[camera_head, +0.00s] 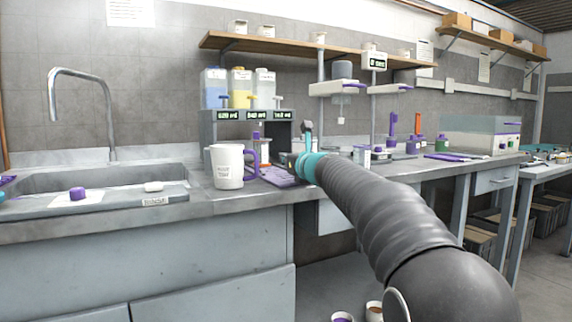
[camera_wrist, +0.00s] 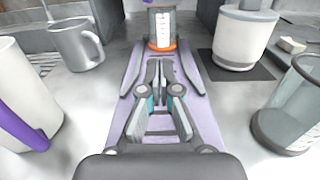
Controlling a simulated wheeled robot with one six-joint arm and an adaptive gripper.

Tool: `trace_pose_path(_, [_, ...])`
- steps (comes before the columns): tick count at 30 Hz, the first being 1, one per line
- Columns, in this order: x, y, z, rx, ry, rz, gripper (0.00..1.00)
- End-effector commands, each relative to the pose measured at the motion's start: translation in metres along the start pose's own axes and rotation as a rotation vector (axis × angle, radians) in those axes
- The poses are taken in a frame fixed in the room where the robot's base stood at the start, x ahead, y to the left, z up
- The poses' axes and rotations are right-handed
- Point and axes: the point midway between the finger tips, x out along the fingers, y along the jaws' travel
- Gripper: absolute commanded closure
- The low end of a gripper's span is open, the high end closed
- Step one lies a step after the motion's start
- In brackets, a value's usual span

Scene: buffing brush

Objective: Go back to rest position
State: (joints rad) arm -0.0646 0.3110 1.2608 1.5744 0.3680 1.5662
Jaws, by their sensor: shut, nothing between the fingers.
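My gripper (camera_wrist: 158,76) is shut and empty in the wrist view, its fingertips together above a flat purple tray (camera_wrist: 130,85). In the head view my arm reaches out over the counter, and its end with a teal band hides most of the fingers. The purple tray (camera_head: 277,178) shows there beside a white mug. A clear container with an orange base ring (camera_wrist: 161,28) stands just beyond the fingertips in the wrist view. I cannot tell whether the fingers touch anything.
A large white mug (camera_head: 228,166) with a purple handle stands close left of my gripper. In the wrist view a grey mug (camera_wrist: 76,44), a white canister (camera_wrist: 243,36) and a glass beaker (camera_wrist: 290,105) stand around it. A sink (camera_head: 100,178) lies left; a shelf (camera_head: 290,46) hangs above.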

Motion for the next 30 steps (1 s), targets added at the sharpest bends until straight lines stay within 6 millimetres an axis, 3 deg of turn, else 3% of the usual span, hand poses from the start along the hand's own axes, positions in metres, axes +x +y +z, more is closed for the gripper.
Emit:
trace_pose_path(5, [-0.013, 0.004, 0.001, -0.047, 0.011, 0.008, 1.0])
trace_pose_path(8, [-0.03, 0.013, 0.001, -0.167, 0.04, 0.029, 1.0])
trace_pose_path(11, [-0.06, 0.028, -0.004, -0.371, 0.09, 0.071, 1.0])
trace_pose_path(20, [-0.166, 0.07, -0.05, -1.018, 0.256, 0.268, 1.0])
trace_pose_path(30, [-0.328, 0.102, -0.148, -1.793, 0.442, 0.688, 1.0])
